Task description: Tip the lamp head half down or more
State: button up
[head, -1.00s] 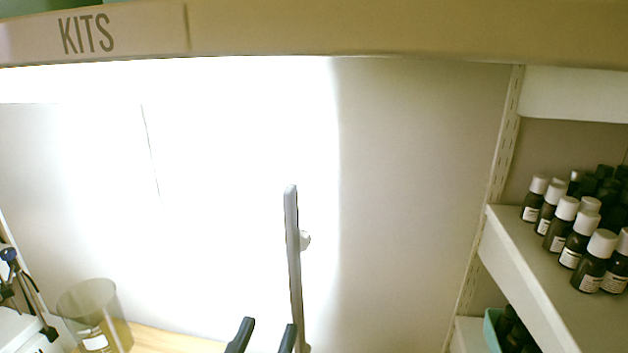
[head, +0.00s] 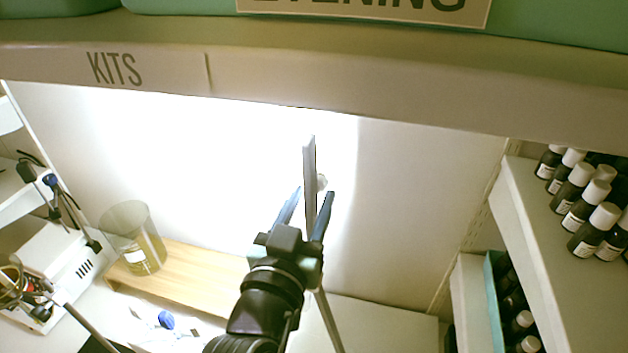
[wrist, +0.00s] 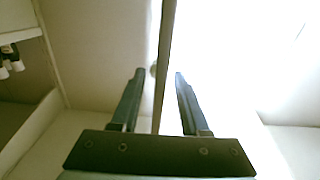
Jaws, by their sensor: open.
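The lamp head (head: 309,160) is a thin grey panel, seen edge-on and standing upright, with bright light on the wall to its left. A small round knob (head: 321,181) sits on its right side. A thin stem (head: 328,322) runs down from it. My gripper (head: 314,193) is open, with one finger on each side of the lamp. In the wrist view, the lamp (wrist: 164,60) shows as a narrow bar running between the two open fingers, with a gap on both sides. Whether the fingertips reach past its far edge is unclear.
A shelf edge marked KITS (head: 400,95) runs across above the lamp. At right, a white shelf (head: 545,230) holds several dark bottles. A clear beaker (head: 133,238) stands left on a wooden board (head: 205,275). A white box (head: 65,262) with cables is at far left.

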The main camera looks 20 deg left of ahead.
jog(key=shift+w, duration=1.15)
grip_shut()
jog(key=shift+f, duration=0.1)
dwell(0.5)
